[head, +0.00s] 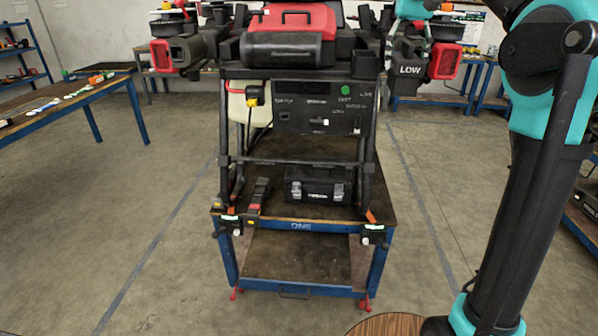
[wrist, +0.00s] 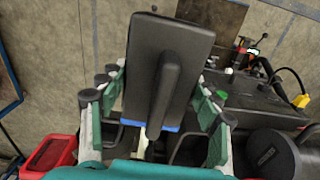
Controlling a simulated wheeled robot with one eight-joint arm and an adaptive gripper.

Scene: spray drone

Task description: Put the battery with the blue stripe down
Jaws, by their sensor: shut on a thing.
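In the wrist view my gripper (wrist: 158,105) is shut on a black battery (wrist: 180,38) with a raised handle-like ridge. A blue stripe (wrist: 168,128) shows at the battery's end nearest the camera. The battery is between the finger pads, and nothing is seen under it to bear it. In the head view a teal part of my arm shows at the top edge, right of the drone. The battery cannot be made out there.
The drone (head: 290,50), with red and black parts on top, stands on a blue-framed cart (head: 302,226). A black case (head: 318,190) and a handheld tool (head: 258,194) lie on the cart. A table (head: 62,103) with small items stands at left. The floor between is clear.

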